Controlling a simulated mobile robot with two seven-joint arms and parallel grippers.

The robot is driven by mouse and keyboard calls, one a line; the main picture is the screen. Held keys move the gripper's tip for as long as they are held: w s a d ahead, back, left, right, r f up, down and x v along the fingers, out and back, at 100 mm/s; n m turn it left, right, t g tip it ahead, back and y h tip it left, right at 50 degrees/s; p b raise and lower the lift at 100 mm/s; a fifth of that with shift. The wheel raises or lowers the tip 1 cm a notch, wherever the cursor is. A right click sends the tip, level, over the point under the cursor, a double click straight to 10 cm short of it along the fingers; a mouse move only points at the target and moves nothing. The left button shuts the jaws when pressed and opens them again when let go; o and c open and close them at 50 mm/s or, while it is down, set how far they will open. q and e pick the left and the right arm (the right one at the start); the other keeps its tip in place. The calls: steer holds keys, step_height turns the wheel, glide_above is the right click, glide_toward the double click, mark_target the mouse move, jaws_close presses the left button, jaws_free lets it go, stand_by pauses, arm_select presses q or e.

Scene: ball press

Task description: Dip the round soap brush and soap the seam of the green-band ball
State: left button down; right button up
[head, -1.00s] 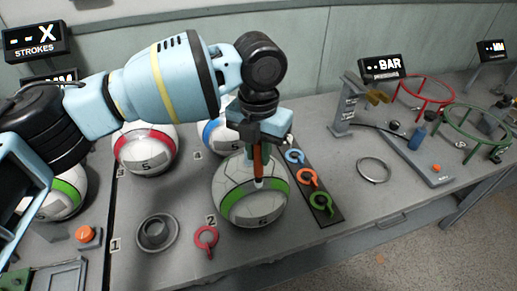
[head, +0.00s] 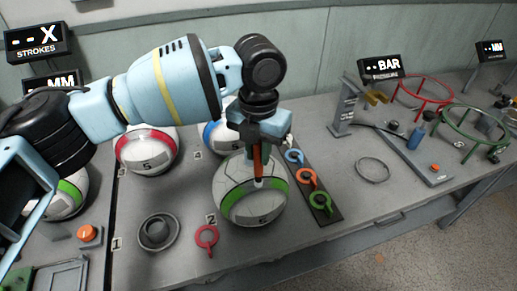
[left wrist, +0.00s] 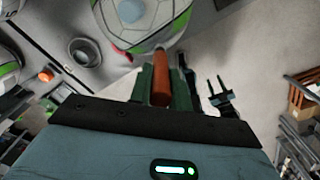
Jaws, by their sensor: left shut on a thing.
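The green-band ball (head: 232,208), white with a 6 near its lower front, rests on the bench below my left gripper. It also shows at the top of the left wrist view (left wrist: 128,36). My left gripper (head: 257,150) points down over the ball, shut on the orange handle of the round soap brush (head: 257,162). The handle also shows between the dark green fingers in the left wrist view (left wrist: 161,85). The brush's pale lower end is at the ball's upper front, by the green band; I cannot tell whether it touches. My right gripper is not in view.
A red-band ball (head: 147,150), a blue-band ball (head: 214,136) and another green-band ball (head: 68,193) stand around. A dark round cup (head: 157,233) and a red ring tool (head: 206,238) lie in front. Coloured ring tools lie on a dark strip (head: 328,217) at right.

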arm_select(q)
steer(key=shift+f, duration=0.8)
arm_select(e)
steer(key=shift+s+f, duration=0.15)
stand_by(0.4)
